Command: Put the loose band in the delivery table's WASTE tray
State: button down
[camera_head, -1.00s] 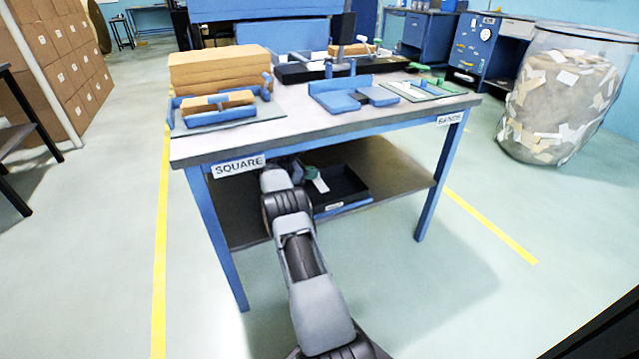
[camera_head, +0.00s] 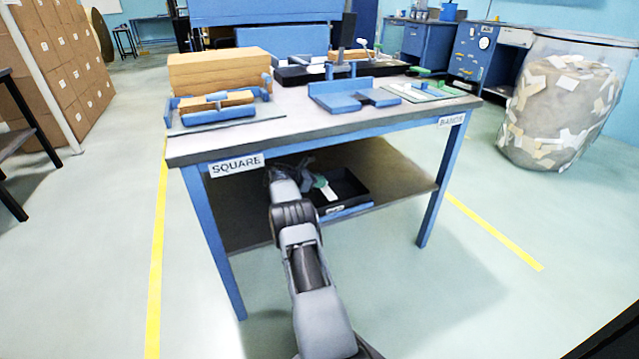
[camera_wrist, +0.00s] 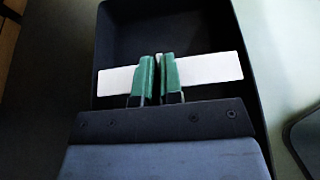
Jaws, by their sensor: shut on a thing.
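My gripper (camera_head: 319,182) has green fingers and is under the table, over the black tray (camera_head: 366,195) on the lower shelf. In the wrist view my gripper (camera_wrist: 157,68) is shut on a flat white band (camera_wrist: 212,68), gripped near its middle. The band also shows in the head view (camera_head: 329,193). It lies crosswise over the tray (camera_wrist: 247,90) in the wrist view, and its left end reaches the tray's left wall. I cannot tell whether it touches the tray. A small label on the tray's front is too small to read.
The tabletop (camera_head: 300,122) and its blue legs (camera_head: 213,240) surround my arm from above and the sides. Signs reading SQUARE (camera_head: 237,165) and BANDS (camera_head: 452,120) hang on its front edge. The shelf (camera_head: 408,180) is bare right of the tray.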

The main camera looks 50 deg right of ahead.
jog(key=shift+f, duration=0.15)
jog(key=shift+f, duration=0.45)
jog(key=c, duration=1.3)
grip_release()
jog(key=shift+o, duration=0.2)
jog(key=shift+r, duration=0.2)
jog(key=p+v, duration=0.3)
jog(key=v, duration=0.4)
jog(key=shift+a+r, duration=0.25)
jog(key=shift+r, duration=0.25)
jog(key=shift+w, duration=0.1)
